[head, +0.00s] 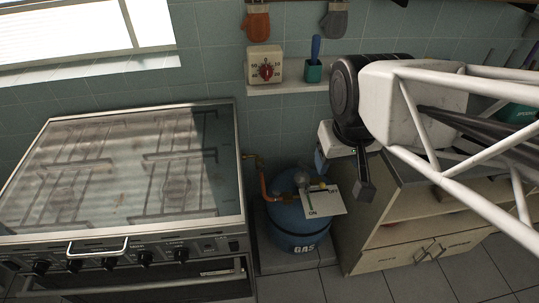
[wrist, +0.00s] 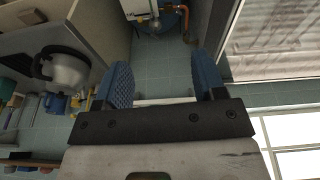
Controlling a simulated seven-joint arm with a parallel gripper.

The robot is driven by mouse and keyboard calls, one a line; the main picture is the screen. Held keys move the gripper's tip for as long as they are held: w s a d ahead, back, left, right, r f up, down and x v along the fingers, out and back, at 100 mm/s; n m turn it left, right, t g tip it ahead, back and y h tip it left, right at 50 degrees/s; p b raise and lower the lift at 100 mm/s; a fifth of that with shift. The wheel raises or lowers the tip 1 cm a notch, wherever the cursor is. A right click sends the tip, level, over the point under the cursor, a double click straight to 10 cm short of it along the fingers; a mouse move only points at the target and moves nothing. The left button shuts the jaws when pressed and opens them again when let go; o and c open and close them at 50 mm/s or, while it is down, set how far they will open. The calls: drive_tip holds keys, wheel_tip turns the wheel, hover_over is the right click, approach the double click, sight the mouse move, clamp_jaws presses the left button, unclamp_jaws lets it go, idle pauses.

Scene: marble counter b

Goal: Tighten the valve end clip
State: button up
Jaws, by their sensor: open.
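The blue gas bottle (head: 292,226), marked GAS, stands on the floor between stove and cabinet. On its top is a grey valve (head: 302,179) beside a white card (head: 322,203) marked ON. An orange hose (head: 264,186) runs from the wall down to a brassy fitting (head: 283,197) at the valve. The valve end clip is too small to make out. My gripper (head: 342,176) is open and empty, above and right of the bottle. In the wrist view its blue-padded fingers (wrist: 162,76) are apart, with the hose (wrist: 186,14) beyond them at the top edge.
The glass-lidded stove (head: 130,165) is left of the bottle. The wooden cabinet (head: 400,235) stands close on the right. A kettle (wrist: 62,70) shows in the wrist view.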

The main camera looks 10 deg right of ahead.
drive_tip(key=w+a+f+n, duration=0.1)
drive_tip(key=w+f+n, duration=0.55)
drive_tip(key=w, duration=0.45)
drive_tip(key=n+g, duration=0.3)
drive_tip(key=n, duration=1.9)
hover_over(276, 191)
wheel_tip(276, 191, down, 35)
drive_tip(key=shift+s+d, duration=0.15)
drive_tip(key=shift+f, duration=0.35)
drive_tip(key=shift+f, duration=0.15)
drive_tip(key=shift+f, duration=3.75)
drive_tip(key=shift+c, duration=0.2)
